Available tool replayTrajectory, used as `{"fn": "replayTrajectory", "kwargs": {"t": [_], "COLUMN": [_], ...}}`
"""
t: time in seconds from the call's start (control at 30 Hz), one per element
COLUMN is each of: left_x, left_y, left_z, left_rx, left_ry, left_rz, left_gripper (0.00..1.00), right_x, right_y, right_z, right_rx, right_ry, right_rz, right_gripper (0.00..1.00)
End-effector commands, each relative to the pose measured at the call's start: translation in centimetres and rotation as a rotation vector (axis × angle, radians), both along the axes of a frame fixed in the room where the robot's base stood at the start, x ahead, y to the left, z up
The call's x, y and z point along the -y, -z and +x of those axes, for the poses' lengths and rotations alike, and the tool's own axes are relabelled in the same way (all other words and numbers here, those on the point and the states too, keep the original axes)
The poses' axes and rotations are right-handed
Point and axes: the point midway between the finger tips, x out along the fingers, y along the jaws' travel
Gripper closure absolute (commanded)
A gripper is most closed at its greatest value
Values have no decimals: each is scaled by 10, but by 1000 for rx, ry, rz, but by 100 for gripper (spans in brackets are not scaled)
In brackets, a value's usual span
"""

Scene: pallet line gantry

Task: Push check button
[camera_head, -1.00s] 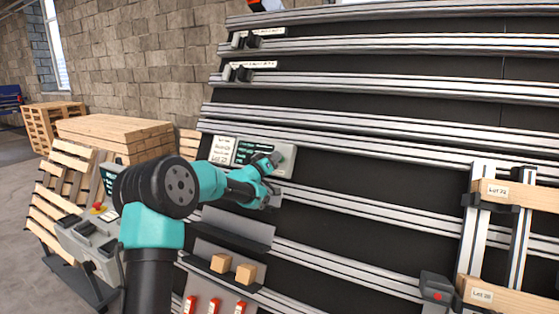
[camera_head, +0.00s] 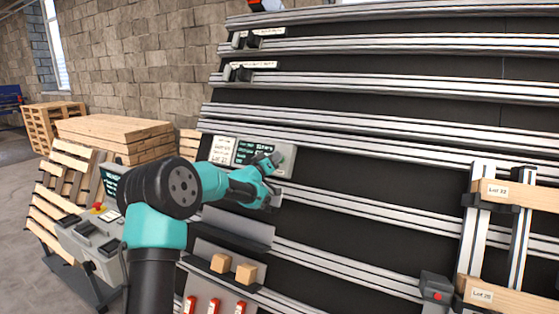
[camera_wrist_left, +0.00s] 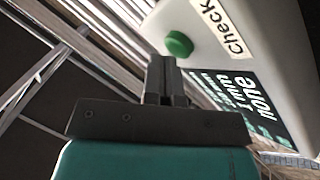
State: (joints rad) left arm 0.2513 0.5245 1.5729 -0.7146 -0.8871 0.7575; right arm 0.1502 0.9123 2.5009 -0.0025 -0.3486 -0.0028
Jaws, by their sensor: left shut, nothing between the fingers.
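The green check button (camera_wrist_left: 179,44) sits on a light grey panel (camera_wrist_left: 215,55) beside a white label (camera_wrist_left: 226,25) reading "check". In the left wrist view my left gripper (camera_wrist_left: 168,68) is shut and empty, its fingertips close to the button. I cannot tell whether they touch it. In the head view my left gripper (camera_head: 272,162) is in front of the panel's right part, by the green button (camera_head: 282,157). My right gripper is not in view.
A dark screen (camera_head: 252,152) with text is on the panel, left of the button. Metal rails run across the black board. Two wooden blocks (camera_head: 221,263) sit on a ledge below. A grey console (camera_head: 95,245) and stacked pallets (camera_head: 115,132) stand at the left.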

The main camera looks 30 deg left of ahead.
Motion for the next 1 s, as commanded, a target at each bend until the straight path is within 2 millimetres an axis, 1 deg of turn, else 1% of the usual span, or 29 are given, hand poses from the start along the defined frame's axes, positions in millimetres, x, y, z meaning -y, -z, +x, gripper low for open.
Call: {"fn": "replayTrajectory", "kwargs": {"t": [0.17,0.5,0.87,1.0], "left_x": [0,0,1,1], "left_y": [-1,-8,-8,-11], "left_z": [-3,-16,-17,-22], "left_rx": [-1,-1,-1,0], "left_ry": [0,0,0,0], "left_rz": [0,0,0,0], "left_gripper": [100,100,100,100], "right_x": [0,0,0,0], "right_y": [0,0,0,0], "right_z": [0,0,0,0], "right_rx": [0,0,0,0], "right_ry": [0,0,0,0], "right_rz": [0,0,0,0], "right_gripper": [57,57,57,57]}}
